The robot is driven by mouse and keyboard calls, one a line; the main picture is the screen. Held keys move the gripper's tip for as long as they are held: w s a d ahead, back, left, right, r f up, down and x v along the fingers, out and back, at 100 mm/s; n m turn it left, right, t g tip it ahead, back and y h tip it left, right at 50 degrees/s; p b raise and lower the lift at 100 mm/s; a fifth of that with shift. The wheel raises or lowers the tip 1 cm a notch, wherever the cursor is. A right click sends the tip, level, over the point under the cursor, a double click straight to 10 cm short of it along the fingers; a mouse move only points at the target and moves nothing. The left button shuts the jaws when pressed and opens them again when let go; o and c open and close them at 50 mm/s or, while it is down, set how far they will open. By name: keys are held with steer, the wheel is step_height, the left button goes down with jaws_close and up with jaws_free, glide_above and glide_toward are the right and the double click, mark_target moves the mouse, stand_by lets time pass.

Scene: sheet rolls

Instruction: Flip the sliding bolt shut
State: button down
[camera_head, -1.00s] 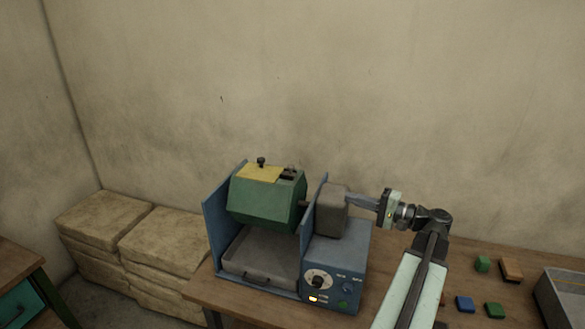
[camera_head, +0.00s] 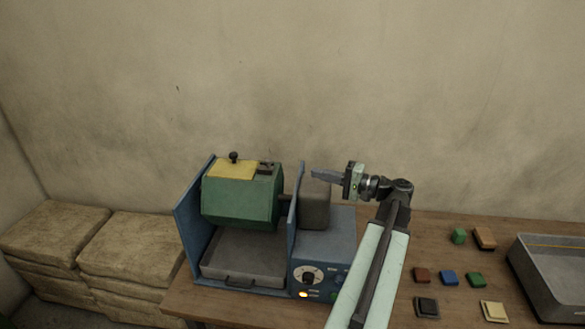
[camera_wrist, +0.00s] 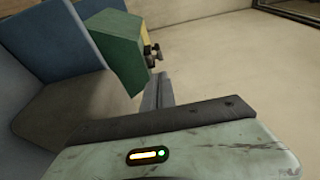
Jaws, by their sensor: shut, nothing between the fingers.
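A green faceted drum (camera_head: 240,200) hangs between two blue side plates of a machine, with a yellow lid (camera_head: 232,170) on top bearing a black knob (camera_head: 234,157). The sliding bolt (camera_head: 266,167) is a small dark fitting at the lid's right edge; its position is too small to read. My gripper (camera_head: 314,173) is shut and empty, above the grey-brown housing right of the drum, pointing left toward the bolt and apart from it. In the wrist view the fingers (camera_wrist: 158,88) point toward the green drum (camera_wrist: 118,50) and dark fittings (camera_wrist: 153,54).
The right blue plate (camera_head: 297,200) stands between my fingertips and the drum. A grey tray (camera_head: 243,262) lies under the drum. Several coloured blocks (camera_head: 448,278) and a grey bin (camera_head: 545,280) are on the bench at right. Stacked sacks (camera_head: 130,245) stand at left.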

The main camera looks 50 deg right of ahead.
steer(key=x, duration=1.3)
